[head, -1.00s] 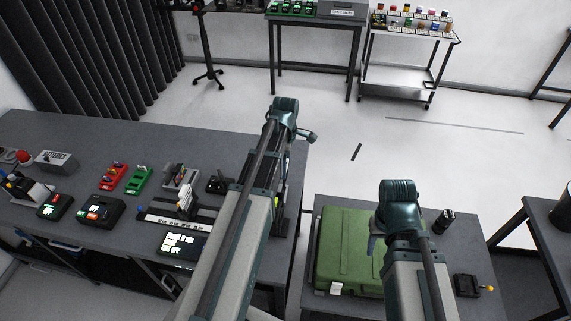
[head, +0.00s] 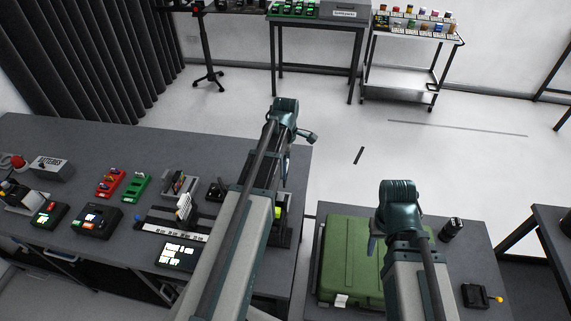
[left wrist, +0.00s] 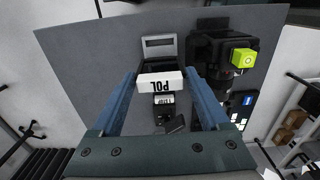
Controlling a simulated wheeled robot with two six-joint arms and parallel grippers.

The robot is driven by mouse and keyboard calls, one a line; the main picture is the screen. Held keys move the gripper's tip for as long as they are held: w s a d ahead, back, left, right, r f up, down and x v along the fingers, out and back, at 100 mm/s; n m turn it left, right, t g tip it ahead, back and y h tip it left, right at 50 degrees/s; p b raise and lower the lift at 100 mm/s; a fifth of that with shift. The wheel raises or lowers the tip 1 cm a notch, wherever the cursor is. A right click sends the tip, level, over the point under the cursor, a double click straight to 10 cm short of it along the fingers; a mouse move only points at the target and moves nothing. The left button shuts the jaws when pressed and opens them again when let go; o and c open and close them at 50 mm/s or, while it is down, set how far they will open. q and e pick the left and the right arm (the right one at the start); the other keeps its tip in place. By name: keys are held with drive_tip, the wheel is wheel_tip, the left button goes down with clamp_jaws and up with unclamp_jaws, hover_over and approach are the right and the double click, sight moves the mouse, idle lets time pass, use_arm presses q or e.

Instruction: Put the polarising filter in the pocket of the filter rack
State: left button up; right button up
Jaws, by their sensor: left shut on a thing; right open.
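In the left wrist view, my left gripper (left wrist: 160,78) is shut on the polarising filter (left wrist: 161,81), a small block with a white face marked POL. Its two blue fingers stand on either side of it. Beyond the filter is a dark, grey-edged holder (left wrist: 158,42), which may be the filter rack; its pocket is not clear, and I cannot tell whether the filter touches it. In the head view, my left arm hides the left gripper and filter. My right gripper (head: 373,246) is open, with only a bluish finger showing over the green case (head: 343,258).
A black device with a yellow-green block (left wrist: 243,58) stands right of the holder in the left wrist view. Red (head: 110,182) and green (head: 136,185) trays and control boxes occupy the left table. Bare floor separates the tables from the back trolley (head: 412,85).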

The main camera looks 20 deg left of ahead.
use_arm(q)
drive_tip(key=shift+w+f+b, duration=0.1)
drive_tip(key=shift+f+b, duration=0.2)
drive_tip(key=shift+f, duration=0.25)
wheel_tip(320, 180, down, 5)
drive_tip(key=b, duration=0.5)
drive_tip(key=shift+r, duration=0.1)
wheel_tip(320, 180, down, 6)
drive_tip(key=b, duration=0.5)
drive_tip(key=shift+r+b, duration=0.1)
drive_tip(key=shift+b, duration=0.25)
drive_tip(key=shift+f+b, duration=1.65)
idle(0.9)
drive_tip(key=o, duration=1.2)
drive_tip(key=shift+r, duration=0.1)
